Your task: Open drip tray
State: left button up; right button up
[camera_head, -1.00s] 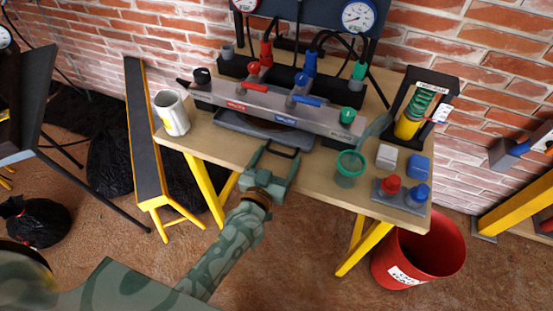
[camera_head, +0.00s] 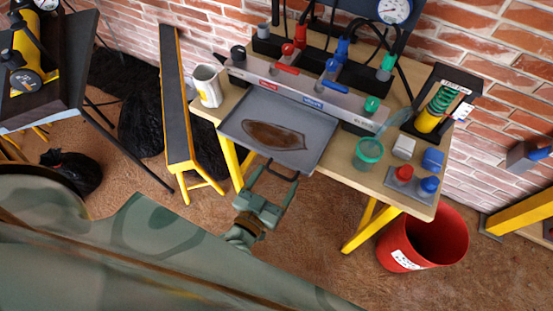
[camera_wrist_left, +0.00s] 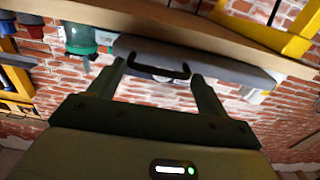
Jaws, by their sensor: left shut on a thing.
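The grey drip tray (camera_head: 312,130) is pulled out from under the long grey valve manifold (camera_head: 305,97), and a brown puddle (camera_head: 273,135) lies in it. Its front hangs over the table's front edge. My left gripper (camera_head: 275,172) is at the tray's front, shut on the dark handle. In the left wrist view the black handle (camera_wrist_left: 158,58) lies between the two fingers (camera_wrist_left: 160,80), below the tray's front (camera_wrist_left: 205,62). My right gripper is not in view.
A green cup (camera_head: 368,153) stands right of the tray on the wooden table (camera_head: 345,170). A mug (camera_head: 207,86) stands at the left. A red bucket (camera_head: 428,240) is on the floor at right. A narrow black-topped bench (camera_head: 176,100) stands left.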

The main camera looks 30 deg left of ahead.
pick_arm(q)
jog(key=shift+d, duration=0.15)
jog(key=o, duration=1.1)
jog(key=shift+o, duration=0.2)
jog(key=s+p, duration=0.1)
jog(key=s, duration=1.5)
jog(key=shift+s+a, duration=0.15)
jog(key=shift+a, duration=0.1)
